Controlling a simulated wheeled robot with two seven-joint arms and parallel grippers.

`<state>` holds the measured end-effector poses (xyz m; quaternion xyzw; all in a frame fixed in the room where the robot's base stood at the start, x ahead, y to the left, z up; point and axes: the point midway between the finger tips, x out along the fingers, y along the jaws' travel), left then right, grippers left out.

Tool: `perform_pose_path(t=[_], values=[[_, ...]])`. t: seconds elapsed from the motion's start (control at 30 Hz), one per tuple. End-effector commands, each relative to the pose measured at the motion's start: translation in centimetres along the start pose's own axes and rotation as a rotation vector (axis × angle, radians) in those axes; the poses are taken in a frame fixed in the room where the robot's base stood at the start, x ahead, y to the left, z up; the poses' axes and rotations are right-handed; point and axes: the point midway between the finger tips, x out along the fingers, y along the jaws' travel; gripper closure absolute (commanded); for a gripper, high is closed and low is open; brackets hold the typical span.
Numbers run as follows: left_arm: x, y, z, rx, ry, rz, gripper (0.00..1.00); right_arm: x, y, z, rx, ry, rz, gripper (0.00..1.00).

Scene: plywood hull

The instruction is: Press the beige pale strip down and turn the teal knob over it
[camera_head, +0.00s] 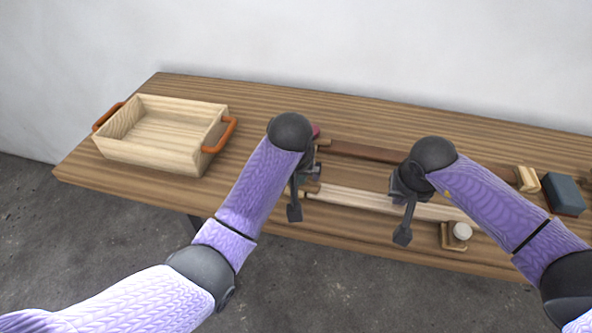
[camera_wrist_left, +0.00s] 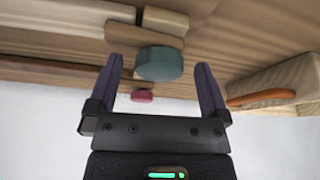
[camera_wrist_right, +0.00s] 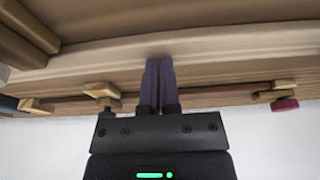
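The pale strip (camera_head: 345,198) lies along the front of the bench and also shows in the right wrist view (camera_wrist_right: 230,42). The round teal knob (camera_wrist_left: 160,62) sits near the strip's left end, by a small wooden piece (camera_wrist_left: 145,37). My left gripper (camera_wrist_left: 158,66) is open, with its fingers on either side of the knob; contact cannot be told. In the head view my left arm mostly hides the knob. My right gripper (camera_wrist_right: 160,64) is shut and empty, its tips at the pale strip. I cannot tell whether they press on it.
A dark brown strip (camera_head: 365,152) lies behind, with a red knob (camera_wrist_right: 285,104) at one end. A white knob (camera_head: 462,231) on a wooden block stands at the front right. A dark teal block (camera_head: 563,194) is at right. A wooden tray (camera_head: 150,155) with orange handles stands left.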

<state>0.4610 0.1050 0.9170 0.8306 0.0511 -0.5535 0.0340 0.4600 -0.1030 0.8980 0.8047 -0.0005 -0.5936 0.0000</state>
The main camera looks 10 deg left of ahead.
Motion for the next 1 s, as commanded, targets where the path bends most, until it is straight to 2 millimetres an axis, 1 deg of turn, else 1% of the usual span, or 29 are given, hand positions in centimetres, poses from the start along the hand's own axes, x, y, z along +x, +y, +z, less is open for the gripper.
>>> perform_pose_path(t=[0.17,0.23,0.8,1.0], values=[[0.0,0.0,0.1,0.001,-0.002,0.001,0.00,0.1,0.0,0.1,-0.001,-0.002,0.000,1.00],[-0.3,0.0,-0.1,0.002,-0.001,0.001,0.00,0.1,0.0,0.1,-0.001,-0.002,0.000,1.00],[-6.0,0.1,-2.5,0.002,-0.001,0.002,0.00,0.1,0.0,0.1,-0.001,-0.002,-0.001,1.00],[-6.4,0.1,-2.6,0.003,-0.003,0.002,0.00,0.1,0.0,0.1,-0.001,-0.002,-0.001,1.00]])
